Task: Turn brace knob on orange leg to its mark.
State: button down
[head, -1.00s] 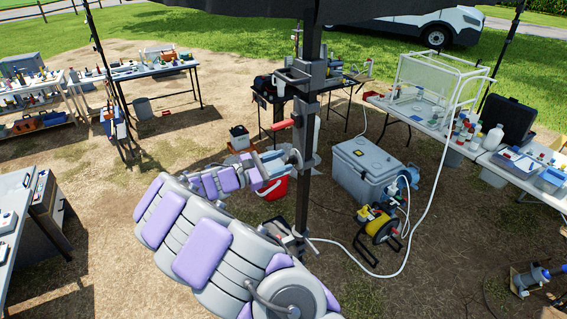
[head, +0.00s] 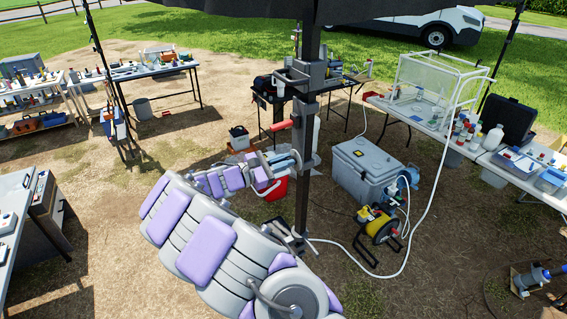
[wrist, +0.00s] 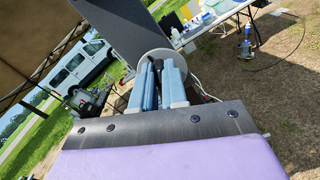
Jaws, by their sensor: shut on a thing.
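A pale grey round knob plate (head: 310,161) sits on the leg below the lever; in the wrist view the round plate (wrist: 152,58) shows behind the fingers. My gripper (head: 294,160) is at this plate, coming from the left. In the wrist view its blue fingers (wrist: 157,75) are shut on the dark grip of the brace knob (wrist: 154,66). The fingers hide much of the knob, and I cannot make out a mark.
A grey cooler (head: 364,168), a yellow hose reel (head: 377,225) and a white hose (head: 432,190) are right of the leg. Loaded tables stand left, back and right. Bare ground lies left of my arm.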

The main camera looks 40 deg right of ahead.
jog(key=n+p, duration=0.1)
jog(key=p, duration=0.3)
jog(key=n+p, duration=0.2)
jog(key=p, duration=0.1)
jog(key=shift+w+r+p, duration=0.2)
jog(key=shift+r+p, duration=0.1)
jog(key=shift+p, duration=0.05)
jog(key=shift+w+d+f+n+p, duration=0.15)
jog(key=shift+n+p, duration=0.35)
jog(key=shift+n, duration=0.4)
jog(key=c, duration=1.1)
grip_release()
jog(key=shift+d+f, duration=0.1)
